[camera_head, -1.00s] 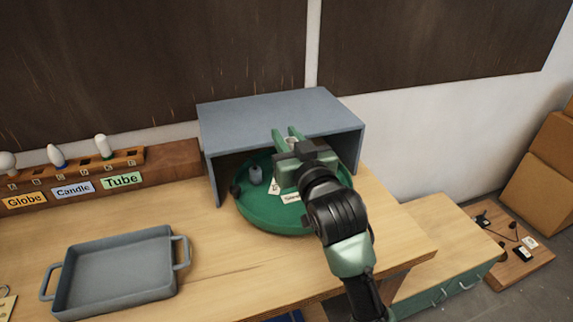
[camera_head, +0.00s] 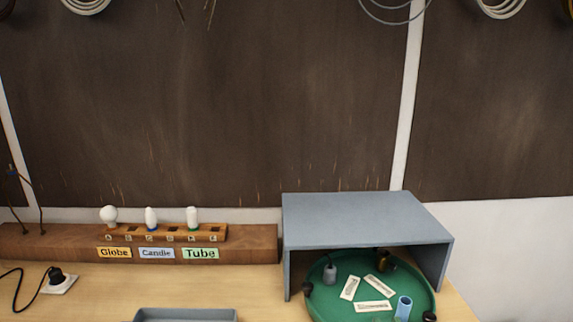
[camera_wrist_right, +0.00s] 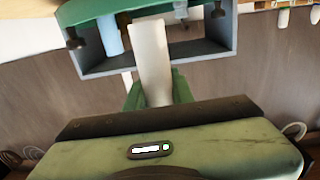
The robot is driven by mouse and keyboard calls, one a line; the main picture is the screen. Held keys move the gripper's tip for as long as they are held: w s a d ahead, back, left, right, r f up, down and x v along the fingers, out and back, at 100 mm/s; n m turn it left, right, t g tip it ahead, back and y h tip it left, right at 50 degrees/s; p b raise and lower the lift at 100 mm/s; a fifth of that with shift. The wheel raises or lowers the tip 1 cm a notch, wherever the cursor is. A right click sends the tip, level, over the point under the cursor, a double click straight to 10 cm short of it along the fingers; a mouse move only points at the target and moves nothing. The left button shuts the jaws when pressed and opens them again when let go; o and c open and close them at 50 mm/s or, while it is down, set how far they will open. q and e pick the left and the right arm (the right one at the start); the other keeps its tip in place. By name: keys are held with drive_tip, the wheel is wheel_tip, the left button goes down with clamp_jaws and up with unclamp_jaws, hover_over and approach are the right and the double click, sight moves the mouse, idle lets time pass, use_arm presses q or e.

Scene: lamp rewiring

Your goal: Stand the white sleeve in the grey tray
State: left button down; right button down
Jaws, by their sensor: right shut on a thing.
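The white sleeve (camera_wrist_right: 150,55) is a pale tube in the right wrist view. My right gripper (camera_wrist_right: 157,92) is shut on it, with a green finger on either side of its lower part in that picture. The head view shows neither gripper; my left gripper is in no view.
A grey open-fronted shelf (camera_head: 365,218) stands over a green round tray (camera_head: 345,310). On that lie white labels, a blue sleeve (camera_head: 403,308), a grey piece (camera_head: 329,273) and dark pieces. A bulb rack (camera_head: 150,233) with Globe, Candle and Tube labels stands left. A plug (camera_head: 56,277) lies at far left.

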drive_tip(key=w+a+r, duration=0.1)
drive_tip(key=w+r, duration=1.1)
drive_tip(key=r, duration=0.4)
drive_tip(key=shift+w+a+y, duration=0.2)
drive_tip(key=shift+a+y, duration=0.1)
drive_tip(key=shift+a, duration=0.1)
wheel_tip(320, 180, down, 20)
drive_tip(key=shift+r, duration=0.2)
drive_tip(key=shift+f, duration=0.2)
drive_tip(key=c, duration=1.2)
unclamp_jaws()
